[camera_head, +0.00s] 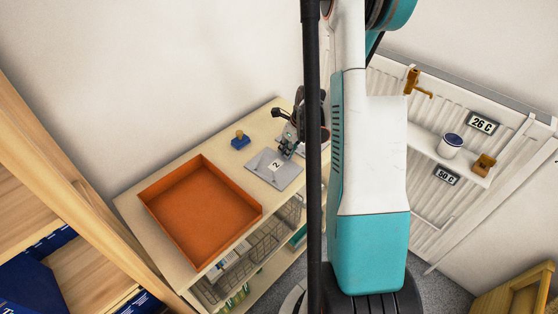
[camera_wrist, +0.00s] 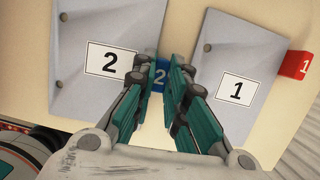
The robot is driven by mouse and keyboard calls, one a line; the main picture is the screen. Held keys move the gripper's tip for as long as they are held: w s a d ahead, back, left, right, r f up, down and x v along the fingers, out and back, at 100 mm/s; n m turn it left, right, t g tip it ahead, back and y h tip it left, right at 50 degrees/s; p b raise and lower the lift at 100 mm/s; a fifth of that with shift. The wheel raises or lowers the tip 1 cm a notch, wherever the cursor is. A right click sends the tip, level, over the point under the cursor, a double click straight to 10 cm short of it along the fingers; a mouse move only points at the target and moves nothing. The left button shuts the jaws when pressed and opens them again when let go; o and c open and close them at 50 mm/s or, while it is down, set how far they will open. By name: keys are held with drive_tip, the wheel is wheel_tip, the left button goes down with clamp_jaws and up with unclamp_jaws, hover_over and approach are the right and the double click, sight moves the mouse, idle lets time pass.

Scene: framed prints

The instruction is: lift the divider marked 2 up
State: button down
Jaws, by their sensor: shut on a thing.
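The divider marked 2 shows as a blue tab with a white 2 (camera_wrist: 158,77) between my fingers in the wrist view. My gripper (camera_wrist: 169,68) is shut on this tab; the fingers hide part of it. A grey plate with a white label 2 (camera_wrist: 83,42) lies to its left, and a grey plate with a label 1 (camera_wrist: 218,62) to its right. In the head view my gripper (camera_head: 287,149) is at the right edge of the plate marked 2 (camera_head: 265,168). The divider's lower part is not visible.
A red tab marked 1 (camera_wrist: 296,65) sticks out beyond the right plate. An orange tray (camera_head: 200,210) and a blue block with a wooden knob (camera_head: 240,141) stand on the shelf top (camera_head: 160,180). A radiator (camera_head: 420,120) is at the right.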

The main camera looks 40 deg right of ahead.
wheel_tip(320, 180, up, 20)
drive_tip(key=p, duration=0.6)
drive_tip(key=shift+r, duration=0.2)
drive_tip(key=shift+r+p, duration=2.05)
drive_tip(key=shift+r, duration=0.75)
